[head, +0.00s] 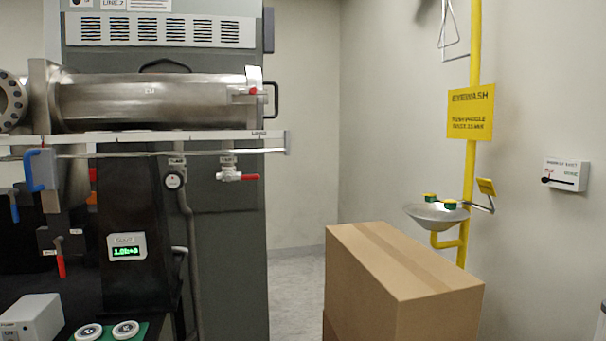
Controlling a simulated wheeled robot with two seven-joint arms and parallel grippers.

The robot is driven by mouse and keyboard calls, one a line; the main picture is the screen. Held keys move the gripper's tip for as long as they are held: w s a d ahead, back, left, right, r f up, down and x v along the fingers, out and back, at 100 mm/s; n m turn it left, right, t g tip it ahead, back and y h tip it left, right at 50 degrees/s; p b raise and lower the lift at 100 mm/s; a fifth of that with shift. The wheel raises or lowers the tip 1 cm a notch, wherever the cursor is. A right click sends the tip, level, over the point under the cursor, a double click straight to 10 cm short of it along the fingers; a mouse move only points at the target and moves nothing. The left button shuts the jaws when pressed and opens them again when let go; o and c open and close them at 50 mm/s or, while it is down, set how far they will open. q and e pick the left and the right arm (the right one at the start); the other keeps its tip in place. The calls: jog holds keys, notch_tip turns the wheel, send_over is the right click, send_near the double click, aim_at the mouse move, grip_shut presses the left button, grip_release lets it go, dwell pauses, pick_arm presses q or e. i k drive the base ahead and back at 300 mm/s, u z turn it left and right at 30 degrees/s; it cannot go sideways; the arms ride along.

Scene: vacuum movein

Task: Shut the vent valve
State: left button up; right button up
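A small metal valve (229,174) hangs under the thin rail below the big steel cylinder. Its red lever (250,177) points right, roughly level. The small tag above it is too small to read surely. A second valve with a red lever (61,266) sits lower left, its lever pointing down. Blue handles (30,170) are at the far left. I cannot tell from the labels which one is the vent valve. Neither of my grippers is in view.
A cardboard box (400,280) stands at lower right, before a yellow eyewash post (470,180) with a bowl (436,216). Some grey floor (297,285) shows left of the box.

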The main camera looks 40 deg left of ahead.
aim_at(229, 177)
jog(key=u, duration=0.2)
jog(key=i, duration=1)
jog(key=u, duration=0.65)
